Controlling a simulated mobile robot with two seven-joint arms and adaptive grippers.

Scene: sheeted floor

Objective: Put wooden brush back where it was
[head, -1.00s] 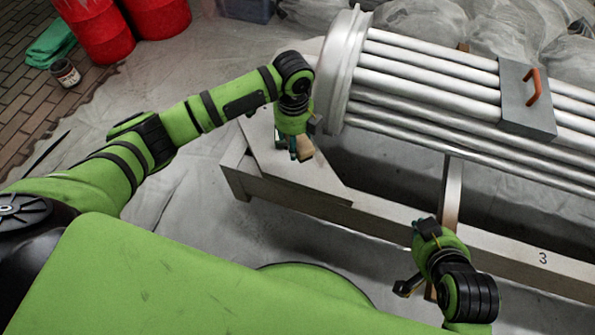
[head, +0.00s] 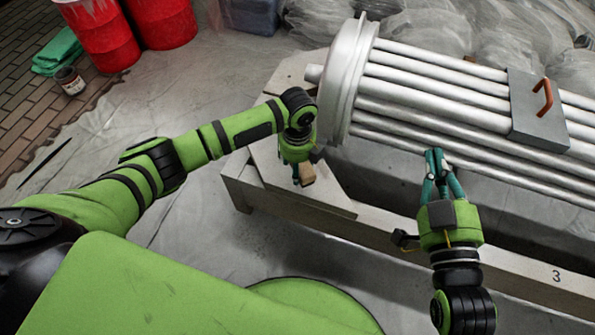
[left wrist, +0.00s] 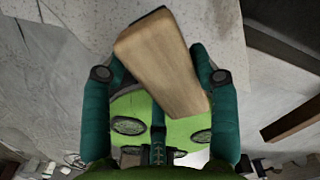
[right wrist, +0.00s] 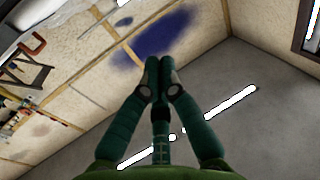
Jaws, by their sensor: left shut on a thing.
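The wooden brush (head: 307,173) shows as a small pale wood piece in the head view. In the left wrist view it is a tilted wooden block (left wrist: 165,65) between the fingers; no bristles can be made out. My left gripper (head: 298,178) is shut on it, over the pale board at the left end of the tube bundle. I cannot tell whether the brush touches the board. My right gripper (head: 435,156) is shut and empty beside the lower tubes; its fingertips meet in the right wrist view (right wrist: 158,68).
The metal tube bundle (head: 440,90) with a grey block and orange handle (head: 543,98) lies across the upper right. A pale beam frame (head: 385,232) marked 3 runs below it. Red drums (head: 100,35), a jar (head: 70,82) and green cloth (head: 57,50) are at upper left. Sheeted floor lies open at left.

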